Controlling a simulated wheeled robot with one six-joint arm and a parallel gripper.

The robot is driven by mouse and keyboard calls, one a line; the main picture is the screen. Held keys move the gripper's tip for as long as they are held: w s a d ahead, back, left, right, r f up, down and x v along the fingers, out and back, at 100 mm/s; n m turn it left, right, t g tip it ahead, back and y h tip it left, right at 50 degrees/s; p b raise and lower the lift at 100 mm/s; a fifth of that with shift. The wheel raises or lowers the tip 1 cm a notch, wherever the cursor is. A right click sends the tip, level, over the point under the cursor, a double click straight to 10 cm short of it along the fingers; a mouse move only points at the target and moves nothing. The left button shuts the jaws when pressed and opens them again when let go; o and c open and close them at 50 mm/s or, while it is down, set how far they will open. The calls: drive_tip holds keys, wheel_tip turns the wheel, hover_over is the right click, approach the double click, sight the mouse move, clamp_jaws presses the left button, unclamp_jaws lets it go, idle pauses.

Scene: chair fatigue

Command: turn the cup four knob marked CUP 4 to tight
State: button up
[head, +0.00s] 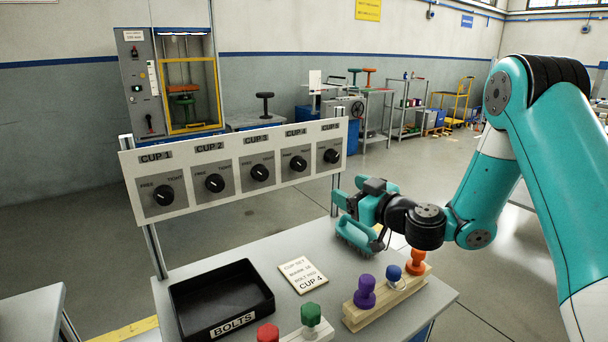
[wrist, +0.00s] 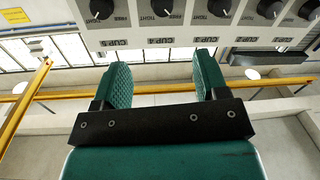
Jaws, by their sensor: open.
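The CUP 4 knob (head: 298,163) is a round black knob with a pale pointer line, on a grey plate of the white panel (head: 236,204), between FREE on the left and TIGHT on the right. Its exact pointer angle is too small to tell. In the wrist view, which sees the panel upside down, the CUP 4 knob (wrist: 164,8) is partly cut off by the top edge. My gripper (head: 346,216) is teal, open and empty, below and to the right of that knob, apart from the panel. Its two fingers (wrist: 163,85) stand apart with nothing between them.
The other knobs are alongside, with CUP 3 (head: 260,172) left and CUP 5 (head: 332,156) right. Below on the table are a black BOLTS tray (head: 190,318), a CUP 4 card (head: 296,268), and a wooden block (head: 385,304) with purple, blue and orange knobbed bolts under my arm.

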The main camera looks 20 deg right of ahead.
sight(302, 167)
drive_tip(key=p+x, duration=0.7)
drive_tip(key=x, duration=0.8)
drive_tip(key=shift+a+r, duration=0.2)
drive_tip(key=shift+a, duration=0.05)
drive_tip(key=shift+w+a+f, duration=0.1)
drive_tip(key=shift+w+a, duration=0.15)
drive_tip(key=shift+w, duration=0.45)
drive_tip(key=c, duration=0.9)
